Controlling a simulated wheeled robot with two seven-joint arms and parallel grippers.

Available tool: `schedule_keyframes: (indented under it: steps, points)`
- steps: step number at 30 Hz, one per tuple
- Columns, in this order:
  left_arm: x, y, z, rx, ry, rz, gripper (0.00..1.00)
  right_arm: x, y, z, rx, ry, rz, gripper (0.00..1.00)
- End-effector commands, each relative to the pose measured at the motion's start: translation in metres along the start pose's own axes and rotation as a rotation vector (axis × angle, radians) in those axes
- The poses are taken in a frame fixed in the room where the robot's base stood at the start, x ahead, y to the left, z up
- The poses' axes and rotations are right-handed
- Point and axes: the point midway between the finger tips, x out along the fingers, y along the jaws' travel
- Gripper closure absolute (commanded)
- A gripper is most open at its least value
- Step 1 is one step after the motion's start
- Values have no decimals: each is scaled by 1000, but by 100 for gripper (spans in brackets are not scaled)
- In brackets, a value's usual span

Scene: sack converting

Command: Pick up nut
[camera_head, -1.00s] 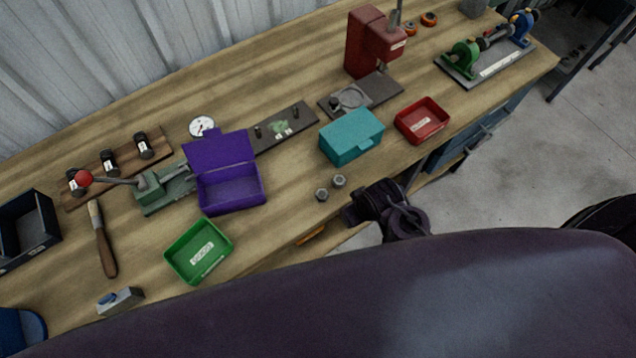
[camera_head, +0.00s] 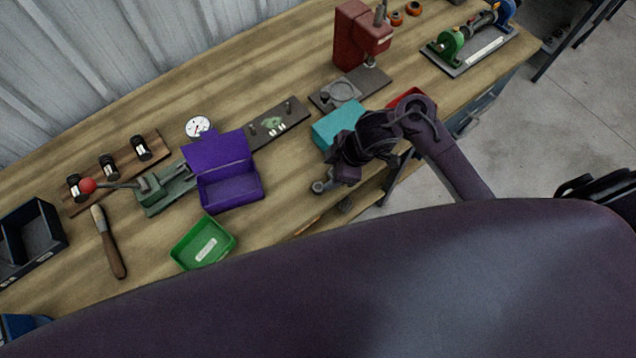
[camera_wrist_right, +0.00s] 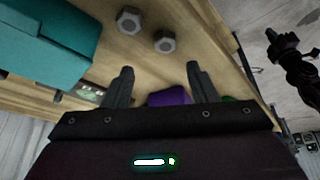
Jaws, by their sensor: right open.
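Two grey hex nuts lie on the wooden bench near its front edge. In the right wrist view, one nut (camera_wrist_right: 129,20) and the other nut (camera_wrist_right: 165,41) lie close together, beyond my fingertips. My right gripper (camera_wrist_right: 157,72) is open, with nothing between its fingers. In the head view my right gripper (camera_head: 338,170) is above the bench edge beside the teal box. One nut (camera_head: 321,187) shows next to it; the other is mostly hidden. A dark jointed part at the right of the wrist view looks like my left arm; its jaw state is unclear.
A teal box (camera_head: 336,124) stands close behind my right gripper. A red tray (camera_head: 404,97) is partly hidden by my arm. An open purple box (camera_head: 231,190) and a green tray (camera_head: 181,254) stand to the left. Bare bench lies between the purple box and the nuts.

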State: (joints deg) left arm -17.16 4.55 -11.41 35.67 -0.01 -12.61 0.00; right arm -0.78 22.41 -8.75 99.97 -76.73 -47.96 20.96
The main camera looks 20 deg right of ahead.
Motion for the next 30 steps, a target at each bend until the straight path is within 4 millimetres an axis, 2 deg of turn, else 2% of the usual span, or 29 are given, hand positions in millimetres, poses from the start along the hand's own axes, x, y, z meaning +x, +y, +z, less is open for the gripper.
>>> schedule_keyframes:
  steps: [2,5,14,21,24,30]
  points:
    - [-3,0,0,0,0,0,100,-7,-1,4,-37,-12,-34,47]
    - [-1,0,0,0,-1,0,100,-7,-4,8,-58,-17,-59,47]
    - [7,0,3,0,-4,0,100,24,-6,7,-57,-15,-64,47]
    - [8,0,3,1,-4,0,100,60,-6,7,-59,-18,-63,47]
    - [9,0,3,1,-4,0,100,67,-6,7,-60,-18,-61,47]
    - [9,0,3,1,-4,0,100,68,-6,7,-62,-19,-60,47]
